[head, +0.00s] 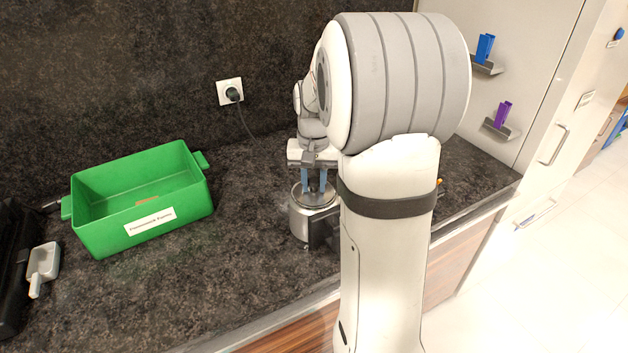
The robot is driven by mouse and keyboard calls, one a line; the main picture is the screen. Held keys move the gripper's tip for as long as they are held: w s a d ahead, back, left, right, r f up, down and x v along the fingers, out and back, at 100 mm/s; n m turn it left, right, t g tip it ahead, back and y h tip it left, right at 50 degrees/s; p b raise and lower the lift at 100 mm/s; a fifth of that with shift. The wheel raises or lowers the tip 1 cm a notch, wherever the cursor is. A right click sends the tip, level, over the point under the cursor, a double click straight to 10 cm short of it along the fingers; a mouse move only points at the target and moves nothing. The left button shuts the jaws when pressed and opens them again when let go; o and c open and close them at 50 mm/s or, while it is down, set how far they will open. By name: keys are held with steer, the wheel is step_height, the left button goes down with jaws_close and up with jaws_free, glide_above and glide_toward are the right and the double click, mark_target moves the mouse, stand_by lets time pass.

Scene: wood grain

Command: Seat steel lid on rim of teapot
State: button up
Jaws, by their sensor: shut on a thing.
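The teapot (299,226) is a steel pot with a dark handle, standing upright on the dark stone counter near its front edge. The steel lid (302,198) shows as a round disc at the top of the pot. My gripper (314,190) points down from above, its blue fingers shut on the middle of the lid. The lid is at or very close to the rim; I cannot tell whether it is fully seated. My arm hides the right side of the pot and part of the lid.
A green bin (140,205) with a white label stands on the counter at left. A small white scoop-like dish (42,268) lies at far left beside a black object (12,265). A plug with a cord sits in the wall socket (230,92). The counter between bin and teapot is clear.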

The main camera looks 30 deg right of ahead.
steer(key=shift+f, duration=0.4)
steer(key=shift+r, duration=0.1)
steer(key=o, duration=1.1)
steer(key=shift+c, duration=0.2)
steer(key=shift+r+b, duration=0.3)
steer(key=shift+r, duration=3.6)
